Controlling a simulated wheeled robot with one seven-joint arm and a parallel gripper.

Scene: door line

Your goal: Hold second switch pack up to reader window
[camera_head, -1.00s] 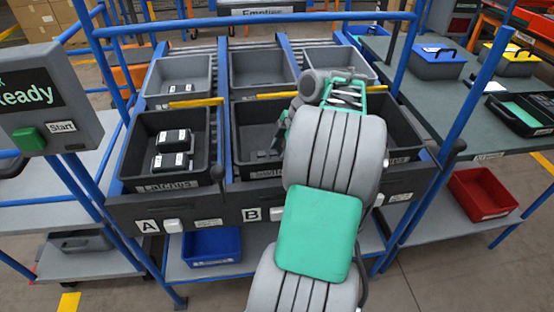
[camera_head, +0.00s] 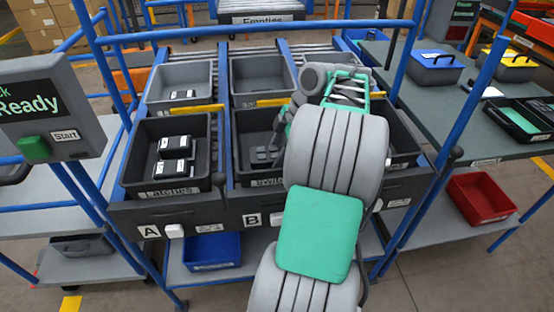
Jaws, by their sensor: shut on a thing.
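My arm reaches over the middle bin marked B (camera_head: 238,181), and its links cover much of that bin and the one to its right. My gripper (camera_head: 267,156) is low over bin B, dark against the dark bin and partly hidden by my wrist. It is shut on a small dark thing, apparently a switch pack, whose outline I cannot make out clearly. The bin's label is partly covered. I cannot pick out a reader window; a grey box with a dark screen (camera_head: 465,14) stands at the top right, cut by the frame edge.
Bin A (camera_head: 126,172), labelled Latches, holds dark packs with white labels. A "Ready" screen with a green Start button (camera_head: 34,149) is at left. Blue rack posts (camera_head: 462,122) and a top rail frame the bins. A table with cases (camera_head: 437,66) is at right.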

